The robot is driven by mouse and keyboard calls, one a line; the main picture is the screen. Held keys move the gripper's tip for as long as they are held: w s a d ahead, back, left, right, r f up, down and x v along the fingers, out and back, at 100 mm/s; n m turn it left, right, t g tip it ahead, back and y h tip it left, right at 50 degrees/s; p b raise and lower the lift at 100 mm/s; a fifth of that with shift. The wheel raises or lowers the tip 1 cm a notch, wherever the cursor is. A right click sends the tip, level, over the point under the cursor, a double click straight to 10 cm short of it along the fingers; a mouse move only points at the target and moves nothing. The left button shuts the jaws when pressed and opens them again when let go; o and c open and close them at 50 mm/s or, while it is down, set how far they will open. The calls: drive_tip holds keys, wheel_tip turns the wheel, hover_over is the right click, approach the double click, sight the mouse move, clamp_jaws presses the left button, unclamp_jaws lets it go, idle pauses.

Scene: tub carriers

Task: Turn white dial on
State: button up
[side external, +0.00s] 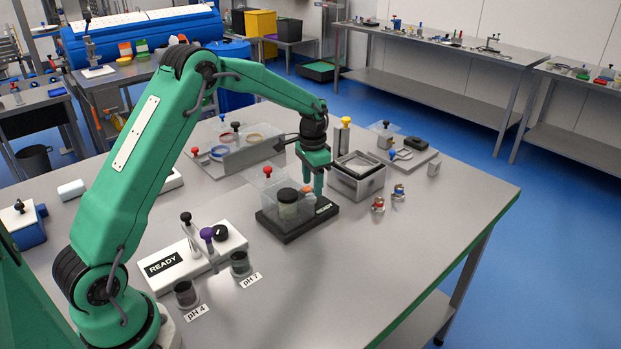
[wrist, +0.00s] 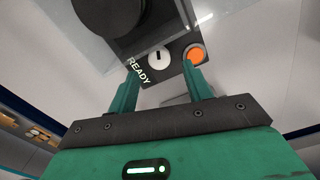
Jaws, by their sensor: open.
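The white dial (wrist: 158,58) is in the wrist view, a round knob with a dark mark, on a black base beside the word READY. An orange round button (wrist: 195,54) is just right of it. My gripper (wrist: 160,67) is open, one finger on each side of the dial in the picture; I cannot tell whether they touch it. In the side view my gripper (side external: 318,192) points down over the black base (side external: 290,232) marked READY. The dial cannot be made out there.
A dark-lidded jar (side external: 287,205) stands in a clear tub on the black base, left of my gripper. A grey metal box (side external: 357,185) is close on the right. A white READY unit (side external: 165,265) and pH cups stand front left. The table's front right is clear.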

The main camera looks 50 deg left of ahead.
wheel_tip(320, 180, up, 4)
drive_tip(key=shift+f, duration=0.1)
drive_tip(key=s+d+r+n+t, duration=0.1)
drive_tip(key=s+d+r, duration=0.2)
drive_tip(key=s+r, duration=0.4)
drive_tip(key=s+d+r+t, duration=0.2)
drive_tip(key=s+d+r, duration=0.2)
drive_tip(key=s+r, duration=0.4)
drive_tip(key=shift+s+d+r+n, duration=0.25)
drive_tip(key=shift+s+n, duration=0.15)
drive_tip(key=shift+s, duration=0.95)
drive_tip(key=shift+w+a, duration=0.1)
drive_tip(key=shift+w, duration=0.05)
